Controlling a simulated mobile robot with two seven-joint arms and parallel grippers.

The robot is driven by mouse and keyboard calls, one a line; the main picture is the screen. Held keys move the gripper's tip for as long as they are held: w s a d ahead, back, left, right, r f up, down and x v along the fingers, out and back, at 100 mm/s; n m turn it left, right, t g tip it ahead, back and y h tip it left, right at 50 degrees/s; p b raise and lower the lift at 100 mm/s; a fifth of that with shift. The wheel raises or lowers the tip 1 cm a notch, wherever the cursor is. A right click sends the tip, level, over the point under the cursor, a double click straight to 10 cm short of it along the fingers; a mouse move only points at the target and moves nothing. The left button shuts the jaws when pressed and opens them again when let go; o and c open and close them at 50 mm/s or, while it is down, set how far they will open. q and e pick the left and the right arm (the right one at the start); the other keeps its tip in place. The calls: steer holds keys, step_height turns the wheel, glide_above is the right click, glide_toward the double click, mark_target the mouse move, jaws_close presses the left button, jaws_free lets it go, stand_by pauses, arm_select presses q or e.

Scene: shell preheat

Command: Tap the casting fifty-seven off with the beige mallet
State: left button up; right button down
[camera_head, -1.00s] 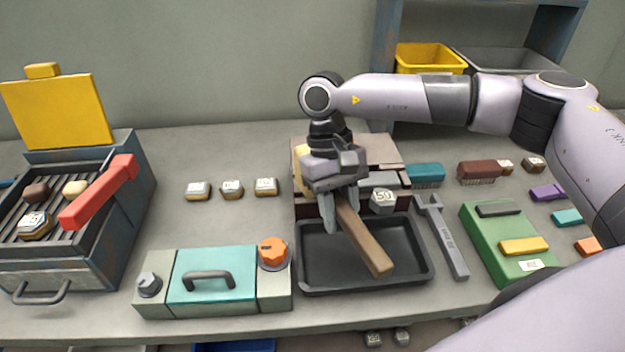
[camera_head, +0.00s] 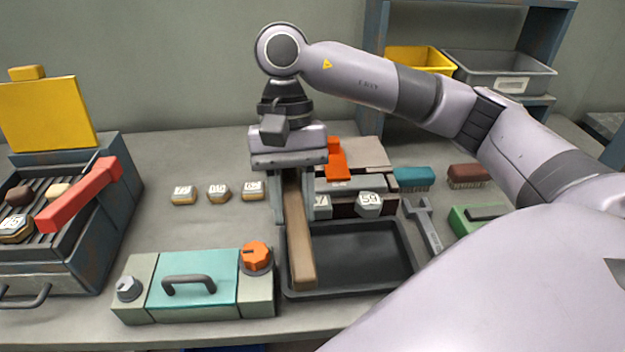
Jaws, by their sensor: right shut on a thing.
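My right gripper (camera_head: 293,215) points down over the back left of the black tray and is shut on the mallet's brown wooden handle (camera_head: 301,260). The handle slopes forward over the tray; the mallet head is hidden behind the gripper. Two grey castings sit at the front of the block behind the tray. The right casting (camera_head: 369,204) has a number that looks like 50 or 59. The left casting (camera_head: 322,206) is partly covered by a finger, and its number is unclear. I cannot make out which casting is fifty-seven. My left gripper is not in view.
The black tray (camera_head: 360,262) looks empty. An orange lever (camera_head: 336,160) stands on the block (camera_head: 367,153). Left are several loose castings (camera_head: 218,193), a teal-lidded box (camera_head: 194,287) and a grill (camera_head: 65,250). A wrench (camera_head: 423,226) and brushes (camera_head: 412,177) lie right.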

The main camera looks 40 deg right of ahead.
step_height(320, 180, up, 3)
steer(key=s+d+m, duration=0.2)
steer(key=m, duration=0.1)
steer(key=shift+t+y, duration=0.3)
steer(key=shift+y, duration=0.1)
steer(key=shift+f+b, duration=1.75)
steer(key=shift+f, duration=1)
step_height(320, 180, down, 7)
steer(key=b, duration=0.7)
steer(key=shift+f+b, duration=0.15)
steer(key=shift+b, duration=0.2)
steer(key=shift+s, duration=0.1)
